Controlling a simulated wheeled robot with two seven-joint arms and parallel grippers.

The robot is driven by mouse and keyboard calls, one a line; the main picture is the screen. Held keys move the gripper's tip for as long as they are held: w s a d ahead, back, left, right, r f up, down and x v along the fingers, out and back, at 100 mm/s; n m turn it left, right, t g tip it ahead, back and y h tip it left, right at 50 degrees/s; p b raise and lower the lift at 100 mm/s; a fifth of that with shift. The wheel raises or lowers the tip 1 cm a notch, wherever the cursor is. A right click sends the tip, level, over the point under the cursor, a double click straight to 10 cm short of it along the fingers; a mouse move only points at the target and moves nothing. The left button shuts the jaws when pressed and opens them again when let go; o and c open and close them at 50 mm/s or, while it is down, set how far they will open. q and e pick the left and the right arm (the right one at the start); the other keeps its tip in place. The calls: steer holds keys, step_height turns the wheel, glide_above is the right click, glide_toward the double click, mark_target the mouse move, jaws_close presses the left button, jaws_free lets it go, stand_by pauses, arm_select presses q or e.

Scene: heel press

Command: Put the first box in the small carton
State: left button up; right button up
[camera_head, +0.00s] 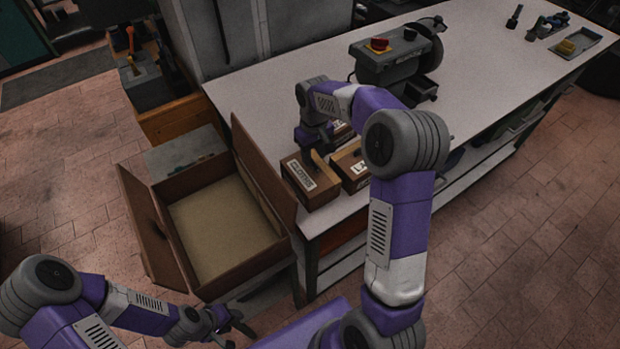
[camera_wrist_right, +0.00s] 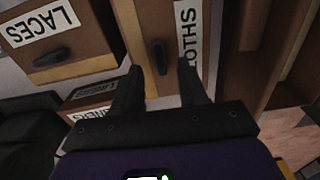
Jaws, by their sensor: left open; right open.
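The open small carton (camera_head: 225,225) stands left of the table's near end, with flaps spread and a bare floor. The box labelled CLOTHS (camera_head: 306,185) sits at the table's near left corner; it also fills the middle of the right wrist view (camera_wrist_right: 150,22). My right gripper (camera_head: 316,152) is open just above this box. In the wrist view its fingers (camera_wrist_right: 159,70) are on either side of the box's dark handle, and I cannot tell whether they touch it. My left gripper (camera_head: 230,325) is open and empty, low in front of the carton. No box is marked as first.
A LACES box (camera_head: 352,170) stands right beside the CLOTHS box. Another labelled box (camera_wrist_right: 95,90) lies behind them. A grey machine with a red knob (camera_head: 392,62) stands further back on the table (camera_head: 490,75). A small tray (camera_head: 575,45) is at the far end.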

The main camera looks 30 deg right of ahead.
mark_target(314, 163)
step_height(314, 163, down, 3)
steer(key=shift+f, duration=0.2)
steer(key=shift+c, duration=0.3)
jaws_close()
steer(key=shift+r, duration=0.1)
stand_by(1.0)
